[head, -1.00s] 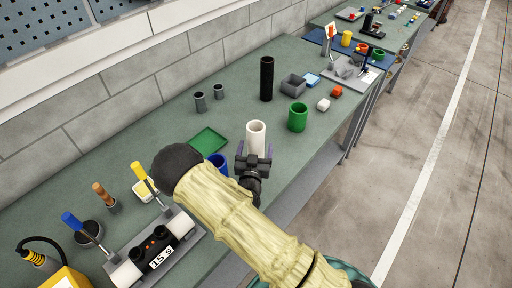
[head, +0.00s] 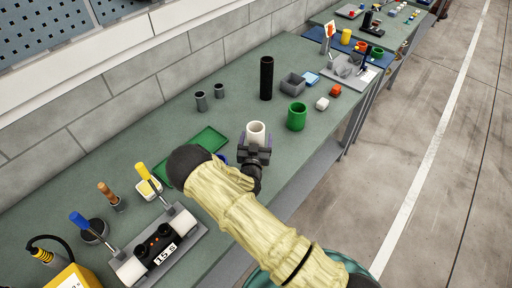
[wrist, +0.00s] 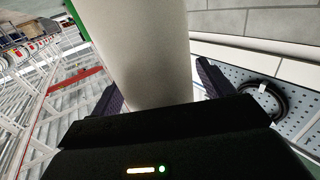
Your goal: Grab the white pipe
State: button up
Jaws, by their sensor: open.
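The white pipe (head: 256,131) stands upright on the green bench, in the middle of the head view. In the wrist view the pipe (wrist: 145,50) fills the space between the two fingers. My gripper (head: 255,150) is level with the pipe, with its fingers open on either side of it. In the wrist view my gripper (wrist: 160,95) has one dark finger to the left and one to the right of the pipe. Gaps show beside the fingers, though contact is hard to judge. The pipe's lower part is hidden by my gripper.
A green cylinder (head: 296,116) stands right of the pipe, and a tall black tube (head: 266,78) stands behind. A green tray (head: 196,150) lies to the left. A blue cylinder is mostly hidden behind my arm.

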jog(key=c, duration=1.3)
jog(key=shift+o, duration=0.2)
jog(key=shift+r, duration=0.1)
notch_tip(320, 180, up, 10)
jog(key=b, duration=0.3)
jog(key=shift+b, duration=0.3)
